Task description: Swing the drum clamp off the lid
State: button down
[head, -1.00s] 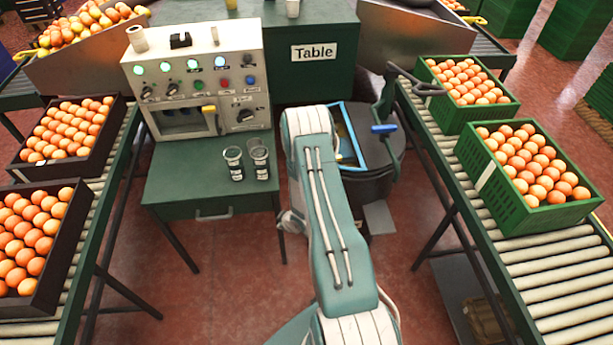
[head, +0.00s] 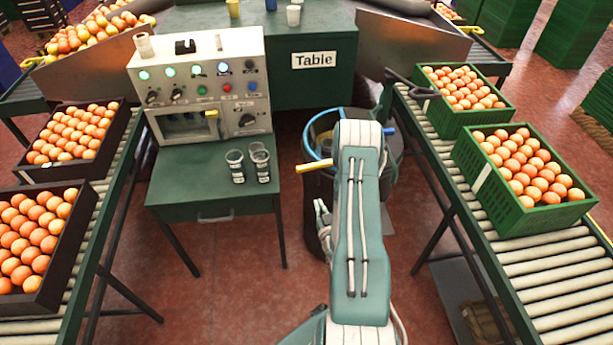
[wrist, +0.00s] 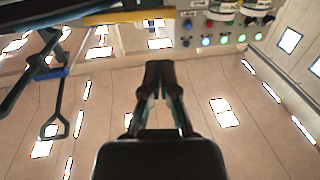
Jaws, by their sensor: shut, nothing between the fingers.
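A dark drum (head: 317,190) stands right of the small green table, mostly hidden behind my arm. Its round blue rim (head: 311,141) shows on the left, and a yellow handle (head: 315,165) sticks out to the left there. A blue grip (head: 389,131) shows on the right side. I cannot tell which part is the clamp; the lid is largely hidden. My gripper (wrist: 160,70) is shut and empty in the wrist view. There, a dark bar with a blue piece (wrist: 48,74) and a yellow-edged part (wrist: 125,18) lie apart from the fingertips.
A control panel (head: 200,85) and two cups stand on the green table (head: 215,185) at left. A dark looped lever (head: 415,88) reaches over the right conveyor's edge. The red floor is open in front.

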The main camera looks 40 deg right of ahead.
aim_at(302, 171)
jog(key=x, duration=1.3)
jog(key=shift+w, duration=0.1)
jog(key=shift+w+a+m+g+h, duration=0.1)
jog(key=shift+w+m+g+h, duration=0.15)
jog(key=shift+m+g+h, duration=0.35)
jog(key=shift+w+a+m+g+h, duration=0.1)
jog(key=shift+w+m+g+h, duration=0.3)
jog(key=shift+h, duration=0.3)
jog(key=shift+w+m+g+h, duration=0.25)
jog(key=shift+m+h, duration=0.25)
jog(key=shift+h, duration=0.2)
jog(key=m+g+h, duration=0.1)
jog(key=w+m+g+h, duration=0.1)
jog(key=m+g+h, duration=0.1)
jog(key=shift+w, duration=0.25)
jog(key=shift+x, duration=1.15)
jog(key=shift+w, duration=0.2)
jog(key=shift+a, duration=0.1)
